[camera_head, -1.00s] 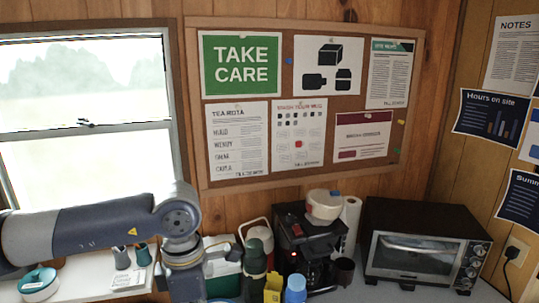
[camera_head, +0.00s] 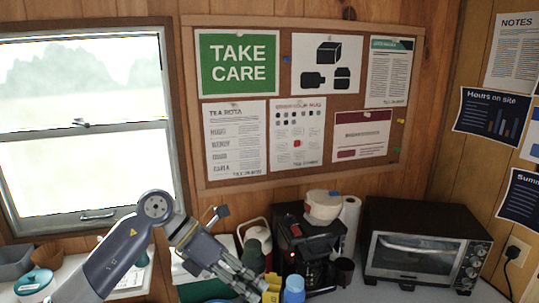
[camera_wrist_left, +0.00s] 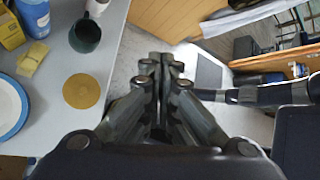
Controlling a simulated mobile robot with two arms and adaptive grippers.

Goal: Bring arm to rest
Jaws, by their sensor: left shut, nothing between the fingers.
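My left arm comes in from the lower left in the head view, bent at a grey joint in front of the window. My left gripper (camera_head: 258,290) points down and right, in front of the items on the counter. In the left wrist view its fingers (camera_wrist_left: 165,62) are together with nothing between them. They are over the grey floor, beside the counter edge. My right gripper cannot be made out in either view.
The counter holds a coffee maker (camera_head: 307,240), a toaster oven (camera_head: 420,255), a blue bottle (camera_head: 294,290) and a teal-lidded pot (camera_head: 35,282). The left wrist view shows a tan disc (camera_wrist_left: 82,88), a dark cup (camera_wrist_left: 85,36) and a blue-rimmed plate (camera_wrist_left: 10,105).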

